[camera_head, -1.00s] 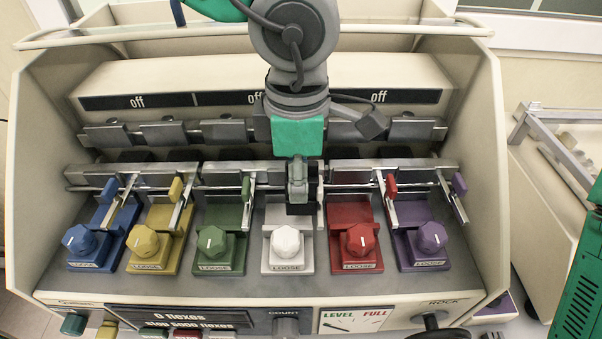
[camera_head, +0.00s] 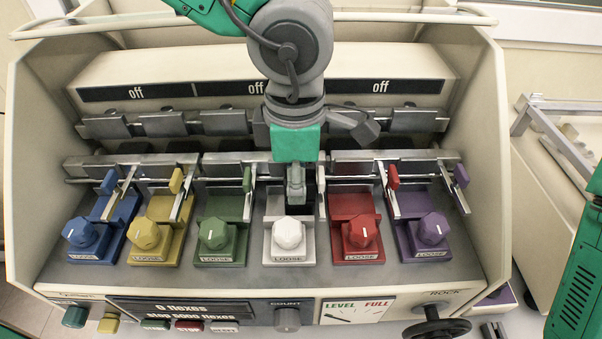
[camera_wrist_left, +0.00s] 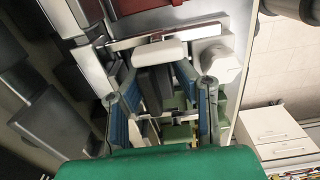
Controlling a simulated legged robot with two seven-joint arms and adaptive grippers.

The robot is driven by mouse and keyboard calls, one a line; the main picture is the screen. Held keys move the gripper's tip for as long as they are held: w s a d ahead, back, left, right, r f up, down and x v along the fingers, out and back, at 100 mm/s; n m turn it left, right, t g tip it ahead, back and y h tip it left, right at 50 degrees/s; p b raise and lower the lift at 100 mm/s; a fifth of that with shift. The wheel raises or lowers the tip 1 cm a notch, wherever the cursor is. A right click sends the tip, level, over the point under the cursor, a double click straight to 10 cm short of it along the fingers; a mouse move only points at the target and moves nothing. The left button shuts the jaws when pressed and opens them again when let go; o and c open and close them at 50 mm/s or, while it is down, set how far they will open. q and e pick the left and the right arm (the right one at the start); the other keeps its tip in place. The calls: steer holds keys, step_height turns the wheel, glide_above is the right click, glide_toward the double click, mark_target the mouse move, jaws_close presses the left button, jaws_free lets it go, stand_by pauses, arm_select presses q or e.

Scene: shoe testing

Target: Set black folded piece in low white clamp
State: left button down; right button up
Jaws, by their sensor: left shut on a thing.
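My left gripper (camera_head: 295,195) comes down from the top over the white station, between the green and red ones. It is shut on the black folded piece, which shows as a dark grey block between the fingers in the left wrist view (camera_wrist_left: 155,85). The low white clamp has a white lever (camera_wrist_left: 160,53) and a white knob (camera_head: 289,234) marked LOOSE. The piece is close behind the knob, at the clamp's jaw. The gripper covers much of the jaw, so I cannot tell whether the piece is seated in it.
Blue (camera_head: 86,234), yellow (camera_head: 146,233), green (camera_head: 214,234), red (camera_head: 361,232) and purple (camera_head: 430,229) knobs stand in the same row. Levers rise close on both sides of the gripper. A control panel (camera_head: 190,312) lies in front. A metal-railed bench (camera_head: 555,105) stands at right.

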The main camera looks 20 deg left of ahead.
arm_select(q)
steer(key=shift+a+f, duration=0.3)
steer(key=shift+a, duration=0.2)
steer(key=c, duration=1.2)
jaws_free()
steer(key=shift+a, duration=0.2)
steer(key=shift+o, duration=0.2)
steer(key=shift+d, duration=0.55)
steer(key=shift+r, duration=0.2)
steer(key=r, duration=1)
steer(key=shift+a+r, duration=0.15)
steer(key=shift+a, duration=0.05)
steer(key=shift+d+r, duration=0.1)
steer(key=shift+r, duration=0.3)
steer(key=shift+d+r, duration=0.25)
steer(key=shift+a, duration=0.15)
